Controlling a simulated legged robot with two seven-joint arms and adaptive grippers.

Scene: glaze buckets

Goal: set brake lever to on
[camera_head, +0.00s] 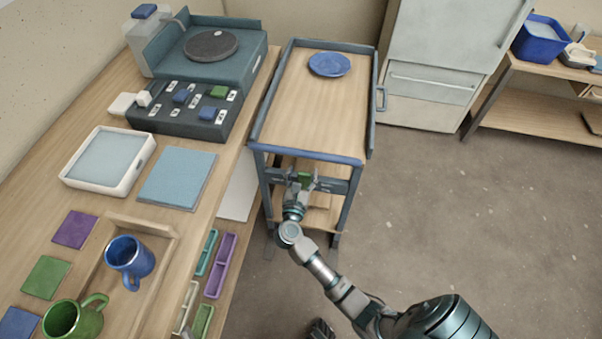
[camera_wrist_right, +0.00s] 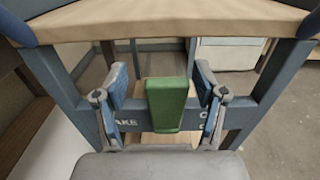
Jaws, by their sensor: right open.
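The green brake lever (camera_head: 304,177) is on the near end of the blue-framed cart (camera_head: 312,156), below its top. In the right wrist view the green lever (camera_wrist_right: 167,105) stands roughly upright in the middle. My right gripper (camera_head: 304,184) is open, with one finger on each side of the lever. In the wrist view the gripper (camera_wrist_right: 161,82) shows a gap between each finger and the lever. Lettering ending in "AKE" shows on the cart's crossbar left of the lever; lettering on the right is mostly hidden by the finger.
A blue plate (camera_head: 330,64) lies on the cart top. A long wooden workbench (camera_head: 95,190) at the left holds mugs, tiles, a tray and a wheel unit (camera_head: 205,50). A grey cabinet (camera_head: 430,95) stands behind the cart. The floor at the right is clear.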

